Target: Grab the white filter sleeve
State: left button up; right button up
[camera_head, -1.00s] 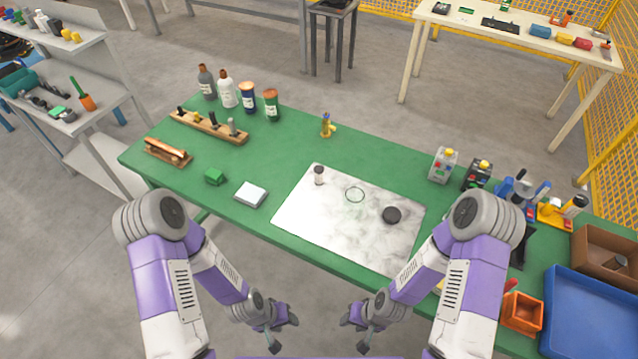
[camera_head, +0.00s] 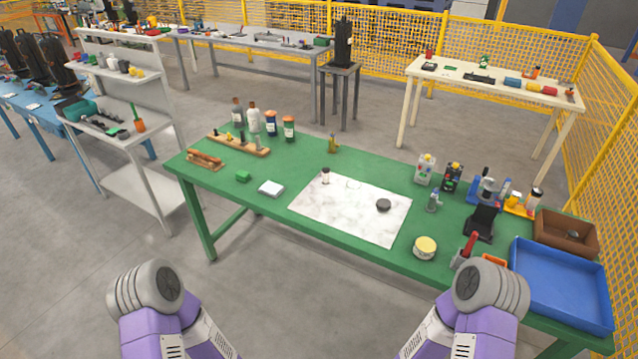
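A small white cylinder with a dark top (camera_head: 325,176) stands upright near the back left of the marbled white sheet (camera_head: 345,213) on the green table. It looks like the white filter sleeve, but it is too small to be sure. A dark round disc (camera_head: 383,205) lies on the sheet to its right. Only my upper arm links show at the bottom edge. Both my grippers are below the picture, and nothing is seen touching the cylinder.
Bottles (camera_head: 254,118) and a wooden rack (camera_head: 238,145) stand at the table's back left. A white block (camera_head: 271,188) lies left of the sheet. A cream tub (camera_head: 425,248), a black stand (camera_head: 482,222) and a blue tray (camera_head: 562,283) are to the right. The floor before the table is open.

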aim_at(326, 170)
jog(key=u, duration=0.7)
jog(key=i, duration=0.6)
jog(key=u, duration=0.6)
jog(key=i, duration=0.75)
jog(key=z, duration=0.35)
